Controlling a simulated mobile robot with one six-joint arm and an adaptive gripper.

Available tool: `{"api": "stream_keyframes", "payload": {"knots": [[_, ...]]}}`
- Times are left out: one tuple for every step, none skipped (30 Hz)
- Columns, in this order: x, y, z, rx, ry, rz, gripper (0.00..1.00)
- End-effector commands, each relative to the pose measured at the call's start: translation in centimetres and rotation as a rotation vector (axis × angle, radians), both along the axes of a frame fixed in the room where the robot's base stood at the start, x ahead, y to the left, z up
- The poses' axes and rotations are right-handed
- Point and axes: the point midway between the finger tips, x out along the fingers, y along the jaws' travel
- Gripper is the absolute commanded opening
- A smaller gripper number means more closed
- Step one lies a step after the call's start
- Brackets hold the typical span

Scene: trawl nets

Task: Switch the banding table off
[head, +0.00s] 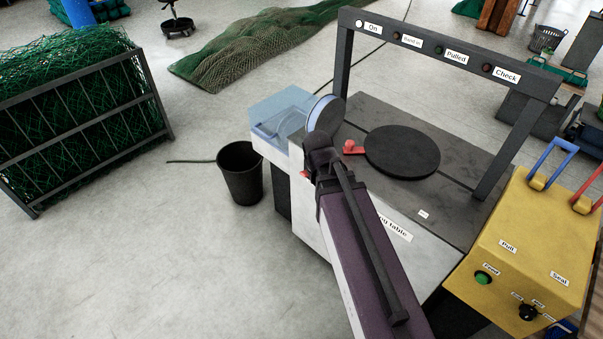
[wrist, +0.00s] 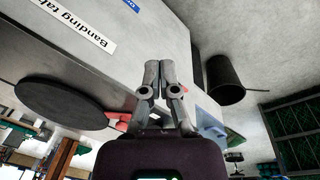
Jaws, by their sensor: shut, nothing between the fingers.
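The banding table (head: 440,200) has a dark top and a pale front with its name label (wrist: 72,30), which the wrist view shows close up. A lamp bar (head: 440,50) spans it; the "On" lamp (head: 360,23) looks white and lit, and the others look dark. A blue label (wrist: 130,5) is cut off at the wrist view's top edge; I cannot read it. I cannot make out an off switch. My gripper (wrist: 155,70) is shut and empty, its fingertips near the table's pale side in that view. In the head view my arm's end overlaps the table's left part.
A black round plate (head: 402,152), a red part (head: 352,148) and a blue-white reel (head: 325,112) are at the table. A yellow box (head: 530,240) has levers, a green button (head: 483,278) and a black knob (head: 528,312).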

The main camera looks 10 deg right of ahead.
Motion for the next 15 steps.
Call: {"api": "stream_keyframes", "payload": {"knots": [[1.5,0.2,-1.4,-0.031,-0.019,-0.033,0.00],[2.2,0.2,-1.9,-0.053,-0.033,-0.060,0.00],[3.2,0.2,-2.5,-0.083,-0.054,-0.099,0.00],[4.0,0.2,-2.9,-0.105,-0.074,-0.128,0.00],[4.9,0.3,-3.4,-0.129,-0.095,-0.159,0.00],[6.0,0.3,-4.0,-0.160,-0.125,-0.200,0.00],[7.0,0.4,-4.4,-0.183,-0.152,-0.232,0.00],[7.9,0.6,-4.8,-0.205,-0.179,-0.262,0.00],[9.1,0.8,-5.3,-0.233,-0.217,-0.304,0.00],[10.0,0.9,-5.6,-0.253,-0.248,-0.335,0.00],[10.9,1.2,-5.9,-0.271,-0.280,-0.364,0.00],[12.0,1.5,-6.3,-0.293,-0.323,-0.403,0.00],[13.0,1.7,-6.6,-0.307,-0.358,-0.431,0.00],[13.8,2.0,-6.8,-0.321,-0.394,-0.458,0.00],[15.0,2.4,-7.1,-0.338,-0.441,-0.492,0.00]]}}
